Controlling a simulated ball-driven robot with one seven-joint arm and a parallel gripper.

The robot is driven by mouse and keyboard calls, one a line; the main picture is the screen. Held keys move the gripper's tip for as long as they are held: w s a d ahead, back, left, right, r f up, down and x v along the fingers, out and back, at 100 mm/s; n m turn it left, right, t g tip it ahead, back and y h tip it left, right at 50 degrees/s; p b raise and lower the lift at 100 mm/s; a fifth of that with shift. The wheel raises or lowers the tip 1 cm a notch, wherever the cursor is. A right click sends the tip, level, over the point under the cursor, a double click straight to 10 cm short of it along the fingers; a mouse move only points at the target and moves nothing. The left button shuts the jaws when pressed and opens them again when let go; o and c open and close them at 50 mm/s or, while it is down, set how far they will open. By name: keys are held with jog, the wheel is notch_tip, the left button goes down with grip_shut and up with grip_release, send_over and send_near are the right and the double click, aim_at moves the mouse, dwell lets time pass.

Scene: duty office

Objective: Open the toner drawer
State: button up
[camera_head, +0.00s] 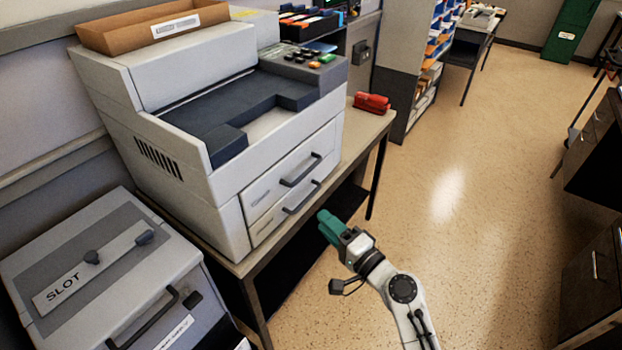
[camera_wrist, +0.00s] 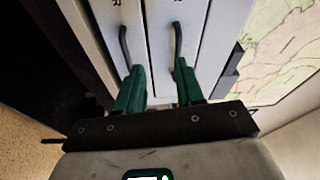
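The white office machine (camera_head: 215,190) has two front drawers, one above the other, each with a dark bar handle. The upper drawer's handle (camera_head: 300,170) and the lower drawer's handle (camera_head: 302,197) both show, and both drawers look closed. The drawer labels are too small to read, so I cannot tell which is the toner drawer. My gripper (camera_head: 326,220) is low in front of the drawers, right of the handles. In the wrist view my gripper (camera_wrist: 159,68) has its green fingers apart with nothing between them. The fingertips overlap the ends of two handles (camera_wrist: 123,43), (camera_wrist: 177,40); contact is unclear.
The machine stands on a table (camera_head: 366,140) with a red stapler (camera_head: 372,103) on it. A grey box marked SLOT (camera_head: 100,260) is at the lower left. A cardboard tray (camera_head: 150,25) sits on top. Open floor (camera_head: 470,200) lies to the right.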

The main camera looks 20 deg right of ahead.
jog(key=w+r+m+t+h, duration=0.2)
jog(key=w+r+m, duration=0.1)
jog(key=w, duration=1)
jog(key=shift+r+m+p, duration=0.3)
jog(key=shift+r+m, duration=0.05)
jog(key=shift+m, duration=0.15)
grip_shut()
